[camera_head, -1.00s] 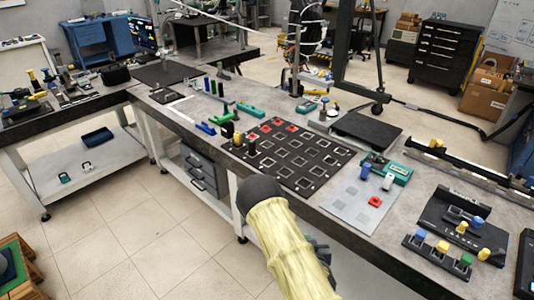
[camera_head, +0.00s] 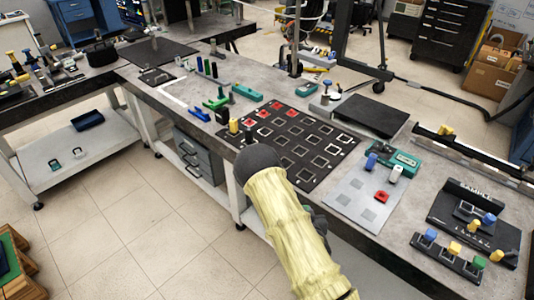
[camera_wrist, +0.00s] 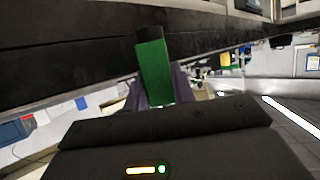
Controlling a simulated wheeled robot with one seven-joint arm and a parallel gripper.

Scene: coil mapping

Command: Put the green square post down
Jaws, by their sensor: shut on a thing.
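The green square post (camera_wrist: 155,72) stands between my gripper's dark fingers (camera_wrist: 157,92) in the wrist view, its dark end toward the upper edge. My gripper is shut on it. A long dark surface or edge passes behind the post; I cannot tell whether they touch.
A black mat (camera_head: 318,174) with white square outlines and several red squares lies on the bench. Left of it are small upright posts (camera_head: 207,67) and a yellow block (camera_head: 233,126). On the right are a grey plate (camera_head: 350,204) and a black rack (camera_head: 448,256) with coloured pegs.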

